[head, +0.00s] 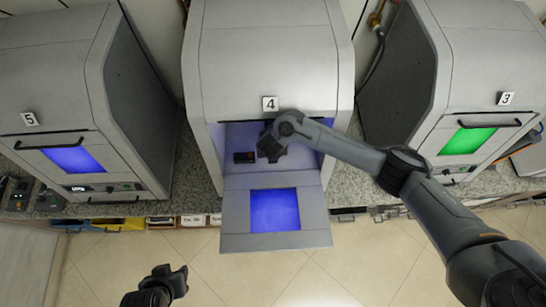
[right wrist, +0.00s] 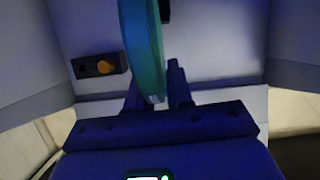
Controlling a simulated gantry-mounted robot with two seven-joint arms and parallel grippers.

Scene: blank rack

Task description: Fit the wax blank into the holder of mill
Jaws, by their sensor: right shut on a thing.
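Mill 4 (head: 265,60) stands in the middle with its front door folded down. My right gripper (head: 270,148) is inside its chamber. In the right wrist view, my right gripper (right wrist: 155,92) is shut on the wax blank (right wrist: 143,45), a teal disc seen nearly edge-on. The blank is hidden in the head view. A dark piece (right wrist: 165,11) shows beside the blank's upper part; I cannot tell whether it is the holder or whether they touch. My left gripper (head: 178,280) is low in the head view, away from the mill; its jaw opening is unclear.
A black block with an orange round part (right wrist: 98,66) is in the chamber, left of the blank; it also shows in the head view (head: 244,157). The lowered door (head: 235,210) juts out in front. Mill 5 (head: 50,70) and mill 3 (head: 490,70) are closed on either side.

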